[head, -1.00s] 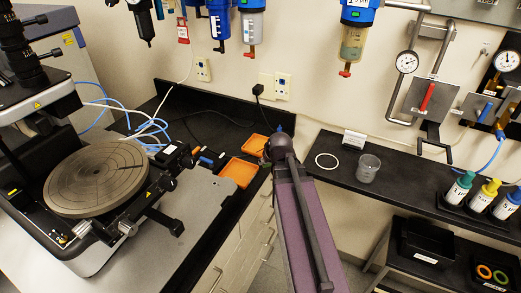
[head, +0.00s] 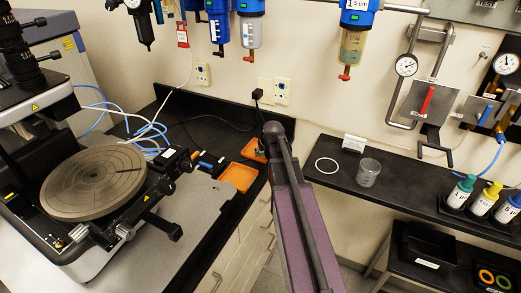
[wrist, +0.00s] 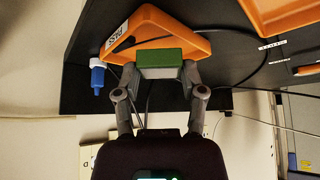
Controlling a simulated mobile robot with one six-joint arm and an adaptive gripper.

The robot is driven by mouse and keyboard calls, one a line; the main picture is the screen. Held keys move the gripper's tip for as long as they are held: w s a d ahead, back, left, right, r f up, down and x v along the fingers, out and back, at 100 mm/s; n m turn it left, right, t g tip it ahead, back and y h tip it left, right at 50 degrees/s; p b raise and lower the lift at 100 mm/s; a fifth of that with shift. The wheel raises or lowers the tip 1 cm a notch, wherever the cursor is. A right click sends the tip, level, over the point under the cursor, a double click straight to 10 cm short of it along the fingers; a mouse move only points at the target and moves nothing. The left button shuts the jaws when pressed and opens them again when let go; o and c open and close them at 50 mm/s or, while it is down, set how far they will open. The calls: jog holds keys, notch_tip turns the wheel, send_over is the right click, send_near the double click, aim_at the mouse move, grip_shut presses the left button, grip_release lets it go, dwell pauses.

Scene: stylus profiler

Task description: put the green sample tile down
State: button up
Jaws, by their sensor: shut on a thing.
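The green sample tile (wrist: 160,66) shows in the wrist view between my two fingertips. My gripper (wrist: 161,80) is shut on it. Behind the tile is an orange tray (wrist: 190,44) with a label that seems to read PASS; the tile overlaps the tray's near side in the picture. I cannot tell whether the tile touches the tray. In the head view my arm hides the gripper and the tile, and its upper end is beside the far orange tray (head: 251,149).
A second orange tray (head: 239,177) sits nearer on the black bench. A thin cable loops nearby. The profiler stage (head: 95,182) stands left; a clear beaker (head: 368,172) is on the right shelf.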

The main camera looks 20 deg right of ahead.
jog(key=w, duration=0.1)
jog(key=w+d, duration=0.1)
jog(key=w, duration=0.3)
jog(key=shift+d+f, duration=0.2)
jog(key=shift+f, duration=0.05)
jog(key=shift+w+d, duration=0.15)
jog(key=shift+w, duration=0.35)
jog(key=shift+w+f+b, duration=0.15)
jog(key=shift+f+b, duration=0.25)
jog(key=shift+b, duration=0.15)
jog(key=shift+f+b, duration=1.4)
jog(key=shift+b, duration=0.05)
jog(key=shift+f, duration=0.15)
jog(key=o, duration=1)
